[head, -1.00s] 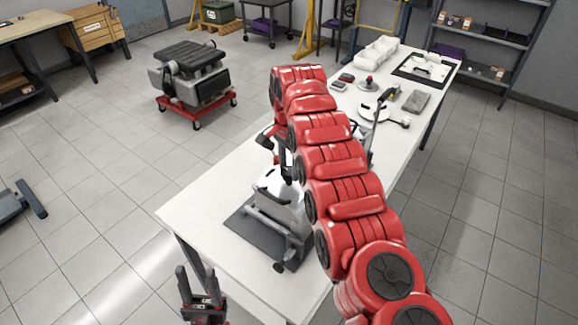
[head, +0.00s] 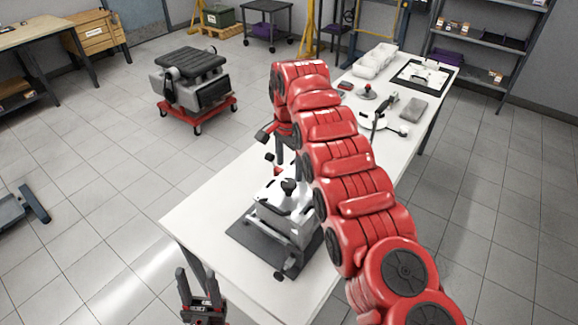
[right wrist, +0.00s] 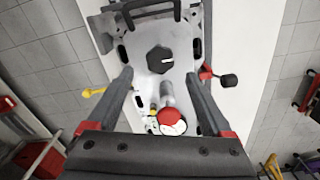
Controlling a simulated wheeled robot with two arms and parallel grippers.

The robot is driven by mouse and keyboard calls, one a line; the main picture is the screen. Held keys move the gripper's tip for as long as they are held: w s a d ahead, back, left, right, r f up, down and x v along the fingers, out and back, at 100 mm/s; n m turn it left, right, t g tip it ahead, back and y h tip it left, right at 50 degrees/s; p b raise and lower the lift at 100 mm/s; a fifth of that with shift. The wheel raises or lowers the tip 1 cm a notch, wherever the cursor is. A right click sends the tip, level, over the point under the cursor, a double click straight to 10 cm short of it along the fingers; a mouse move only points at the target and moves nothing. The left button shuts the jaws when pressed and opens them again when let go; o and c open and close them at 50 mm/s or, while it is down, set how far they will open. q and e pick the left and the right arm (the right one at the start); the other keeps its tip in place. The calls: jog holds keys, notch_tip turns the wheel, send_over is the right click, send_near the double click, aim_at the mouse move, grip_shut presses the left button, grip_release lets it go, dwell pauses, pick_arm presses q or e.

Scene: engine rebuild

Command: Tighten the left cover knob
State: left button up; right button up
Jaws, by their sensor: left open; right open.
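The engine (head: 281,222) stands on the table with a pale cover on top. A black knob (head: 289,186) sits upright on this cover. In the right wrist view the same black faceted knob (right wrist: 160,59) with a white mark lies just beyond my fingertips, between their lines. My right gripper (right wrist: 159,78) is open and empty, above the cover and apart from the knob. In the head view my right gripper (head: 287,157) is partly hidden by my red arm. My left gripper (head: 200,292) is open and empty at the bottom left, off the table's near edge.
A red round cap (right wrist: 171,119) and a yellow handle (right wrist: 94,92) show near the cover. A dark mat (head: 243,237) lies under the engine. The table's left front is clear.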

aim_at(289, 182)
notch_tip(289, 182, up, 12)
jog(key=p, duration=1)
jog(key=shift+p, duration=0.3)
jog(key=shift+f, duration=0.1)
